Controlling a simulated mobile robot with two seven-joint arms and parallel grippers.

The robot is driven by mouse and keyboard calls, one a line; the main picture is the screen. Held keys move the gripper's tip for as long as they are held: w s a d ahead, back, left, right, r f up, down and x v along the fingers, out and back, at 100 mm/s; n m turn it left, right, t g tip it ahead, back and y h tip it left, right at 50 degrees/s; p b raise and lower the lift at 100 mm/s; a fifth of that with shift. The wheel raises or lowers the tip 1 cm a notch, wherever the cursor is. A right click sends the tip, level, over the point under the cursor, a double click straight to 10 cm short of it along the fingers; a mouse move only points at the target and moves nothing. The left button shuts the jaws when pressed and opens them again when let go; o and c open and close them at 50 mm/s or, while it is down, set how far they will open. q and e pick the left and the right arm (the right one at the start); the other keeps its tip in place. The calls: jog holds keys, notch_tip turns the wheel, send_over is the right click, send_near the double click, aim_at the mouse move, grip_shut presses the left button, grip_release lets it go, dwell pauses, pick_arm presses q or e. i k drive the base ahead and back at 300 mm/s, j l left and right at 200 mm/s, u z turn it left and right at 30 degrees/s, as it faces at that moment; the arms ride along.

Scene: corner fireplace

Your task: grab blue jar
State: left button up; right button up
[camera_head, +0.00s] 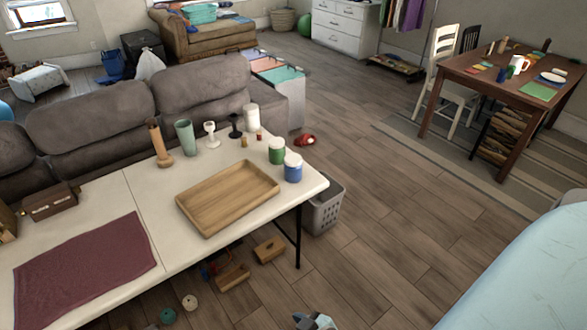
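The blue jar (293,173) has a white lid and stands upright near the right end of the white folding table (155,200). A green jar (277,155), also with a white lid, stands just behind it and to its left. A shallow wooden tray (247,210) lies in front of the blue jar and to its left. No gripper can be made out with certainty. A grey and blue piece shows at the bottom edge, cut off, and I cannot tell what it is.
A wooden mill (158,143), a grey-green cup (186,138), candle holders and a white canister (251,118) stand along the table's back edge. A maroon cloth (85,272) lies at left. A grey basket (324,207) stands beside the table. The floor at right is mostly clear.

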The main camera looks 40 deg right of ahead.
aim_at(292, 175)
jog(key=i+l, duration=0.25)
jog(key=l, duration=0.15)
jog(key=i+l, duration=0.25)
jog(key=l, duration=0.15)
jog(key=i+l, duration=0.25)
jog(key=l+z, duration=0.05)
jog(key=l, duration=0.1)
